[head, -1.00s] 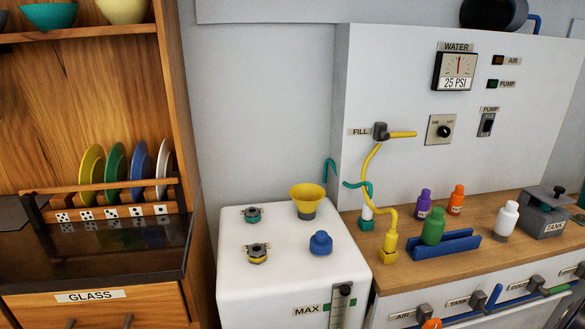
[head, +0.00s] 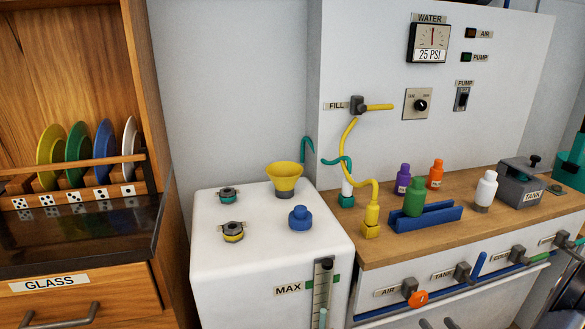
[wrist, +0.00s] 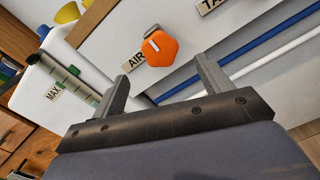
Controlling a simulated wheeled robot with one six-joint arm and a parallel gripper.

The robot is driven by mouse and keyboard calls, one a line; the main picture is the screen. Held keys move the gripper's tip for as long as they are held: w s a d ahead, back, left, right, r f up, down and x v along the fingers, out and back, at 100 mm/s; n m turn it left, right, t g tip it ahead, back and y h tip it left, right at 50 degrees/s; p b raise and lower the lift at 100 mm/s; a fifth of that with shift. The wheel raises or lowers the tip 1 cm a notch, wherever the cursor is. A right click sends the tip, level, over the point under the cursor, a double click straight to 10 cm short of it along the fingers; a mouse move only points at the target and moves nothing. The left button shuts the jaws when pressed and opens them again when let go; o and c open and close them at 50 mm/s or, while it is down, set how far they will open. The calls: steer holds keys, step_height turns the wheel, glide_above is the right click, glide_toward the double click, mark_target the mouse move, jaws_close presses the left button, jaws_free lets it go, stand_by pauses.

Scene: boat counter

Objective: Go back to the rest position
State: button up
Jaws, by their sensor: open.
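My gripper (wrist: 165,92) shows in the wrist view with its two fingers spread apart and nothing between them. An orange knob (wrist: 159,48) at the AIR label sits on the counter front just beyond the fingertips, apart from them. The same orange knob (head: 418,299) shows in the head view at the lower middle. My gripper is not in the head view.
A white tank (head: 262,250) with a yellow funnel (head: 285,178) and a blue cap stands left of the wooden counter (head: 400,245). Several bottles stand on that counter. Blue and white pipes (wrist: 250,55) run along the counter front. A dish rack stands far left.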

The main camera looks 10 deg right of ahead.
mark_target(421, 302)
steer(key=w, duration=0.9)
steer(key=shift+a, duration=0.35)
